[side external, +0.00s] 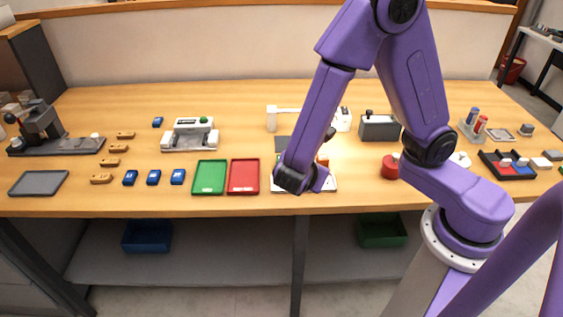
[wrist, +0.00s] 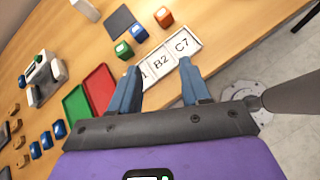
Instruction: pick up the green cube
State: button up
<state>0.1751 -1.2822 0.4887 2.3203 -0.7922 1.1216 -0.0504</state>
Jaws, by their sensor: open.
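The green cube (wrist: 123,49) sits at the top left edge of a white card marked B2 and C7 (wrist: 162,62) in the wrist view. A blue cube (wrist: 138,32) and an orange cube (wrist: 163,17) stand in a row beyond it, up and to the right. My gripper (wrist: 159,67) is open and empty, its two blue-grey fingers over the card. The green cube lies just beyond the left fingertip in the picture, not between the fingers.
A green tray (side external: 209,177) and a red tray (side external: 244,176) lie left of the card. A dark grey pad (wrist: 119,22) lies beyond the cubes. Several blue blocks (side external: 153,177) stand further left. A red button (side external: 390,166) is to the right.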

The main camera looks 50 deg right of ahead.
jog(key=w+a+f+n+t, duration=0.2)
jog(key=w+a+f+n+t+h, duration=0.1)
jog(key=w+a+f+n+t, duration=0.1)
jog(key=w+n, duration=0.1)
jog(key=shift+f, duration=0.15)
jog(key=x, duration=1.7)
jog(key=c, duration=0.7)
